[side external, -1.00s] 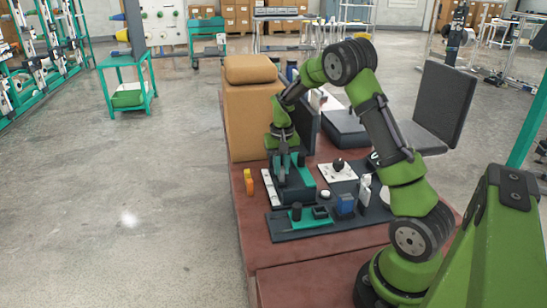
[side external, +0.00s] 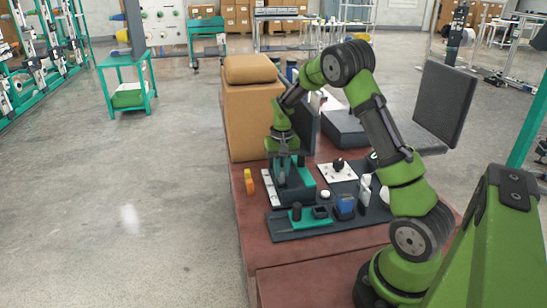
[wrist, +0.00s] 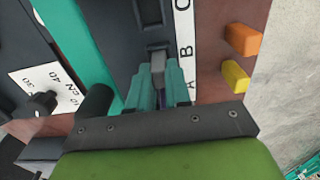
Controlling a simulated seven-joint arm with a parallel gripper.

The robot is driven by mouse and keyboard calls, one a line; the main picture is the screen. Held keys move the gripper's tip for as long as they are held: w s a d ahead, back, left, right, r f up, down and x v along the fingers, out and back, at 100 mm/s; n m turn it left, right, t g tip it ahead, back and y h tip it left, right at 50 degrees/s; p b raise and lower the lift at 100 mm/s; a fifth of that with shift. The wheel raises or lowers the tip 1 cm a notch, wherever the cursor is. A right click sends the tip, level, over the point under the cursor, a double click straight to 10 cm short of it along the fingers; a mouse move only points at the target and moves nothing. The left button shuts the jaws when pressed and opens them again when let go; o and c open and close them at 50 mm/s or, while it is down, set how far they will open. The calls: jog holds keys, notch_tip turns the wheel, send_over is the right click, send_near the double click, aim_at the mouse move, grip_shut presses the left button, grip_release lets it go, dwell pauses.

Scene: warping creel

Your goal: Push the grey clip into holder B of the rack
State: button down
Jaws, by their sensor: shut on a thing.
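My gripper (wrist: 160,88) is shut on the grey clip (wrist: 158,62), which sticks out past the teal fingertips in the wrist view. The dark rack (wrist: 120,25) lies under it, with a teal strip on one side and a white label strip (wrist: 187,45) on the other. The letters A, B and C show on that strip, and the clip's far end is about level with B. I cannot tell whether the clip touches holder B. In the side view my gripper (side external: 283,176) is low over the rack (side external: 307,192); the clip is hard to make out there.
A yellow block (wrist: 235,76) and an orange block (wrist: 243,40) lie beside the label strip. A dial plate (wrist: 50,85) with a black knob is on the other side. A blue block (side external: 345,204) and a white bottle (side external: 365,190) stand nearer my base.

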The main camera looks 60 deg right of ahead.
jog(key=shift+f, duration=0.1)
jog(key=c, duration=1.5)
grip_release()
jog(key=o, duration=0.5)
jog(key=shift+o, duration=0.5)
jog(key=shift+o, duration=0.8)
jog(key=shift+r, duration=3.45)
